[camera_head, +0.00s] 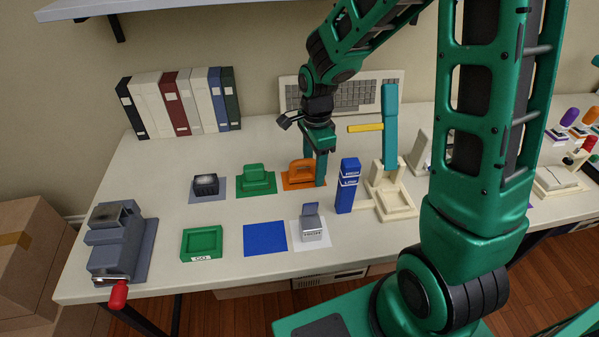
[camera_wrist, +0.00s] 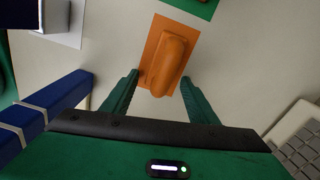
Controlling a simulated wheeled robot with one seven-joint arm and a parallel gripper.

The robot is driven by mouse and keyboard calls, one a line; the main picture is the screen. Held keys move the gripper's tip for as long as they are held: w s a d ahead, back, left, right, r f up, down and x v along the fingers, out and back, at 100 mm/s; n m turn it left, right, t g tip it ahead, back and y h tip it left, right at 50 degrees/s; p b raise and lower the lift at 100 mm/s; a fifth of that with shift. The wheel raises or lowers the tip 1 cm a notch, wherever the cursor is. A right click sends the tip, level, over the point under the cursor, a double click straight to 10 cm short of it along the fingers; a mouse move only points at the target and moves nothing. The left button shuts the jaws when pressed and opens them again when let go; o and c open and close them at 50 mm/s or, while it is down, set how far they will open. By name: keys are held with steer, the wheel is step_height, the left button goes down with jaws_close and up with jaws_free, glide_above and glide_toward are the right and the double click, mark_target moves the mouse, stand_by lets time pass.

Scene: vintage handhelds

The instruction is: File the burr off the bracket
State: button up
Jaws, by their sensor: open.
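My gripper (camera_head: 315,172) points down at the orange piece (camera_head: 300,170), which sits on an orange mat (camera_head: 290,186). In the wrist view my gripper (camera_wrist: 160,76) is open, with its two fingertips either side of the near end of the orange piece (camera_wrist: 173,58). Nothing is held. I cannot tell whether the fingers touch it. A grey vise-like device (camera_head: 112,240) with a red handle (camera_head: 118,295) stands at the table's front left. No piece is plainly recognisable as the bracket or file, and no burr can be made out.
A green piece (camera_head: 256,174) lies left. A keyboard (camera_head: 355,95) and binders (camera_head: 180,100) are behind. A blue mat (camera_head: 265,238) is bare.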

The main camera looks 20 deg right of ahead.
steer(key=c, duration=1.2)
steer(key=shift+r, duration=2.55)
